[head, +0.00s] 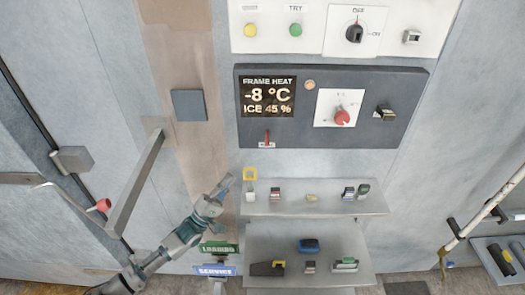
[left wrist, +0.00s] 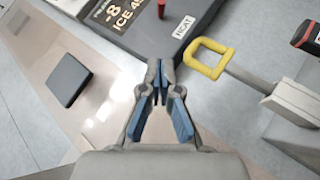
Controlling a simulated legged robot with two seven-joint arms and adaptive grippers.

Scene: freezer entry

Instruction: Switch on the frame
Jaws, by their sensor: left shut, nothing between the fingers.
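The dark frame-heat panel (head: 330,135) is on the wall, with a display (head: 267,96) reading FRAME HEAT, -8 °C, ICE 45 %. At its lower left is a small red lever (head: 267,136) over a white label. In the left wrist view the red lever (left wrist: 162,8) is at the top edge, by the label reading HEAT (left wrist: 184,28). A red knob (head: 342,117) on a white plate is further right. My left gripper (head: 227,182) is shut and empty, below and left of the lever. In the left wrist view its fingertips (left wrist: 158,72) point towards the panel's lower edge. My right gripper is out of view.
A yellow loop (head: 250,174) stands at the left end of the upper shelf (head: 320,205), close right of my left gripper. Small items sit on both shelves. A dark square plate (head: 189,105) is left of the panel. A metal door handle (head: 135,190) juts out at left.

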